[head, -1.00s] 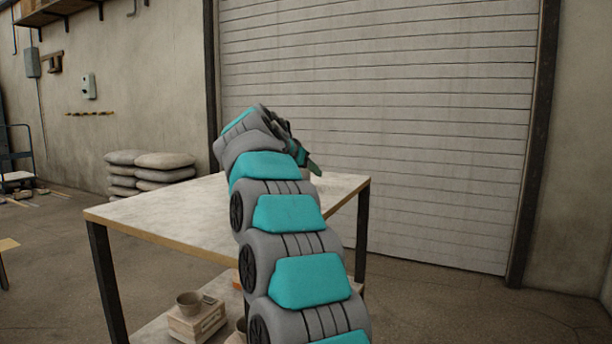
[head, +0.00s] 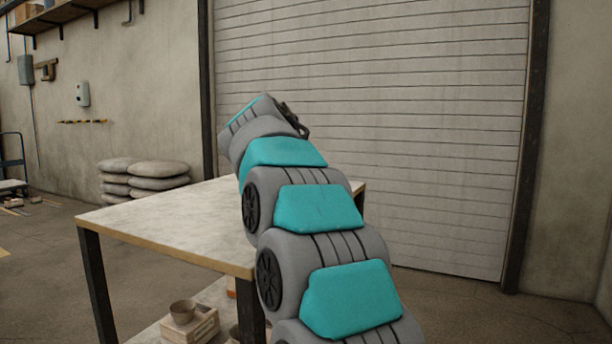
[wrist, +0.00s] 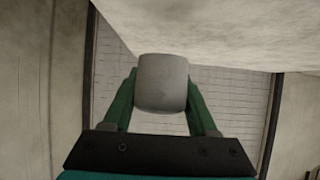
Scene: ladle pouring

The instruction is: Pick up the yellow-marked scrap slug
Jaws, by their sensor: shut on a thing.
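A plain grey, rounded block (wrist: 161,84), which I take to be the scrap slug, sits between the two green fingers of my gripper (wrist: 160,76) in the wrist view. The fingers press on its left and right sides. No yellow mark shows on the side I see. In the head view my arm hides the fingers and the slug. The worktable's pale top (head: 165,212) lies beside and behind my arm there; its pale surface also fills the upper part of the wrist view (wrist: 225,30). I cannot tell the gap between slug and tabletop.
A bowl (head: 183,311) stands on a small box (head: 195,328) on the table's lower shelf. Stacked sacks (head: 158,176) lie by the left wall. A closed roller shutter (head: 420,130) is behind. The visible tabletop left of my arm is clear.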

